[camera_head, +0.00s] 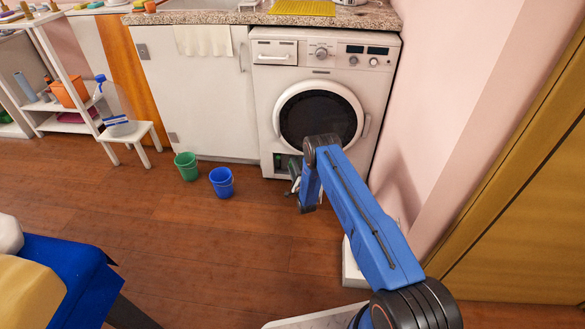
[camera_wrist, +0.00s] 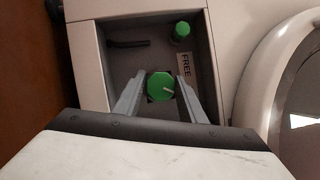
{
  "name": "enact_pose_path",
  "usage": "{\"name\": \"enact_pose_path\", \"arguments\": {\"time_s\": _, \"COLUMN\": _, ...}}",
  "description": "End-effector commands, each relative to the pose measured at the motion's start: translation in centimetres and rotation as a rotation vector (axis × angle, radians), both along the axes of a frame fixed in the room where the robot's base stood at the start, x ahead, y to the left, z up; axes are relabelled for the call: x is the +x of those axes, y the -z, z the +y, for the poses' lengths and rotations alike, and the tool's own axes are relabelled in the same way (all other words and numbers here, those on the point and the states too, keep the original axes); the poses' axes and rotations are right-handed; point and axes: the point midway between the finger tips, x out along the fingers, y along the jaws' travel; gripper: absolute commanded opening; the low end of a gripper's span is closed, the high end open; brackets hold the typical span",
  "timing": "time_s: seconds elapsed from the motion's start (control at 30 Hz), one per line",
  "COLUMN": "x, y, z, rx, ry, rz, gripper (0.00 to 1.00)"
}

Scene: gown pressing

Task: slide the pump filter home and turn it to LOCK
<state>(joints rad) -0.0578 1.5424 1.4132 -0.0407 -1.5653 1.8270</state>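The pump filter (camera_wrist: 160,86) is a round green knob with a white pointer line, in the recessed compartment in the wrist view. A dark square patch shows behind it; how deep the filter sits is unclear. Its pointer aims to the picture's right. A FREE label (camera_wrist: 186,66) is beside it; no LOCK label is visible. My gripper (camera_wrist: 161,79) has one grey finger on each side of the knob, with small gaps seeming to show. In the head view, the washing machine (camera_head: 262,100) has this compartment at its lower left, and my arm partly hides it.
A second green cap (camera_wrist: 181,31) and a dark hose or bar (camera_wrist: 128,44) are in the compartment. The compartment walls are close around my fingers. A blue bucket (camera_head: 222,183) and a green bucket (camera_head: 187,167) stand on the floor to the left.

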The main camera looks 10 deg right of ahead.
Motion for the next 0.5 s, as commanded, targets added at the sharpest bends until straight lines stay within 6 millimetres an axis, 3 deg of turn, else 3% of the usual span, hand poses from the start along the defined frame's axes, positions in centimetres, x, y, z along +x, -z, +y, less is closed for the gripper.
{"name": "enact_pose_path", "arguments": {"time_s": 0.03, "x": 0.35, "y": -0.39, "z": -0.41, "rx": 0.002, "ry": 0.007, "rz": -0.005, "gripper": 0.5}}
{"name": "enact_pose_path", "arguments": {"time_s": 0.07, "x": 0.35, "y": -0.4, "z": -0.42, "rx": 0.002, "ry": 0.008, "rz": -0.006, "gripper": 0.57}}
{"name": "enact_pose_path", "arguments": {"time_s": 0.5, "x": -0.44, "y": -0.03, "z": -0.29, "rx": -0.001, "ry": 0.004, "rz": -0.002, "gripper": 0.58}}
